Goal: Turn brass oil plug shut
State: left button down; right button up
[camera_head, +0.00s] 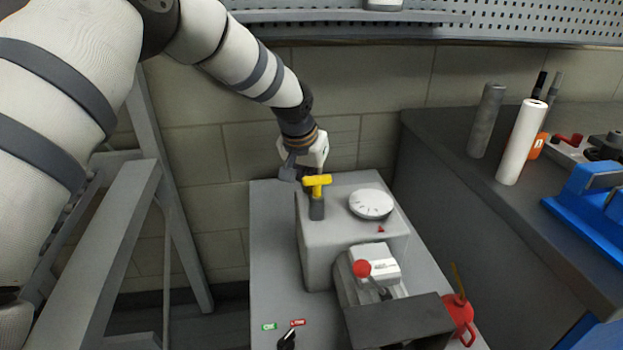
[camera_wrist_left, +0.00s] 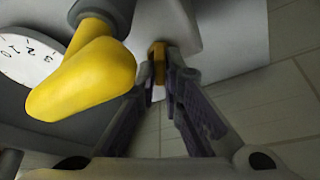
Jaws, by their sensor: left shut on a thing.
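The brass oil plug (camera_wrist_left: 158,64) is a small golden piece on the grey machine housing (camera_wrist_left: 193,22). My left gripper (camera_wrist_left: 163,80) is shut on it, with one finger on each side of the plug. In the head view, my left gripper (camera_head: 300,168) is at the back left of the grey machine (camera_head: 347,245), behind a yellow T-handle (camera_head: 317,182). The plug is hidden from the head camera there. My right gripper is not in view.
The yellow T-handle (camera_wrist_left: 85,75) fills the near left of the wrist view, close to my fingers. A white dial (camera_head: 371,204) and a red-knobbed lever (camera_head: 362,268) are on the machine. A red oil can (camera_head: 459,319) stands at right. A dark bench (camera_head: 430,165) borders the right side.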

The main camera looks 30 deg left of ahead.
pick_arm(q)
jog(key=m+h, duration=0.1)
jog(key=m, duration=0.1)
jog(key=shift+a+f+m, duration=0.1)
jog(key=shift+f+m, duration=0.05)
jog(key=shift+m, duration=0.25)
jog(key=m+h+b, duration=0.1)
jog(key=m, duration=0.1)
jog(key=shift+f+m+g, duration=0.1)
jog(key=shift+m+g, duration=0.2)
jog(key=shift+m, duration=0.1)
jog(key=m+h+b, duration=0.1)
jog(key=m, duration=0.2)
jog(key=shift+a+g, duration=0.15)
jog(key=shift+g, duration=0.15)
jog(key=shift+m+g+h+b, duration=0.35)
jog(key=shift+m+b, duration=0.2)
jog(key=shift+m, duration=0.75)
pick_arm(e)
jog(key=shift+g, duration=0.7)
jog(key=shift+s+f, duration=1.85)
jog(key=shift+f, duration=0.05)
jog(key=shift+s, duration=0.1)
pick_arm(q)
jog(key=c, duration=1.7)
grip_release()
jog(key=shift+r, duration=0.2)
